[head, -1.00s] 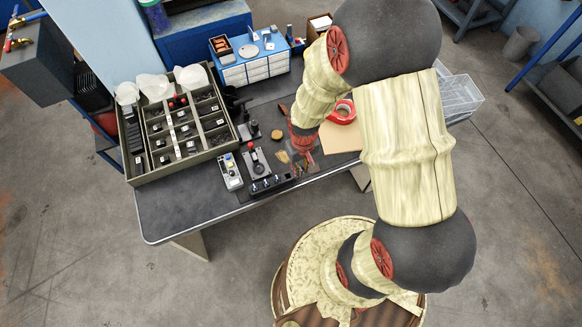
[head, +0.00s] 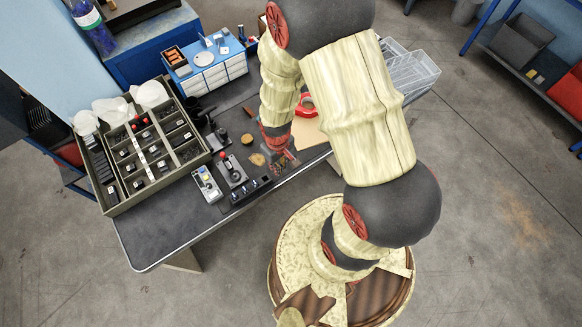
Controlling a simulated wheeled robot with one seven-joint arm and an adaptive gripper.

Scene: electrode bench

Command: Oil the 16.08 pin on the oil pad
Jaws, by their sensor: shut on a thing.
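My gripper (head: 281,160) is low over the front part of the dark bench (head: 165,228), its red fingers pointing down. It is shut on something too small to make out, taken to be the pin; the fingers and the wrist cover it. Just left of the fingers is a small tan, irregular patch (head: 257,159). A round brown piece (head: 247,139) lies behind it. I cannot tell which of these is the oil pad. No 16.08 marking is legible.
A divided parts tray (head: 113,209) stands at the left. A lever device (head: 232,172), a button box (head: 206,184) and a black strip (head: 250,190) are close left of my gripper. A red tape ring (head: 306,106) and blue drawers (head: 212,77) stand behind.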

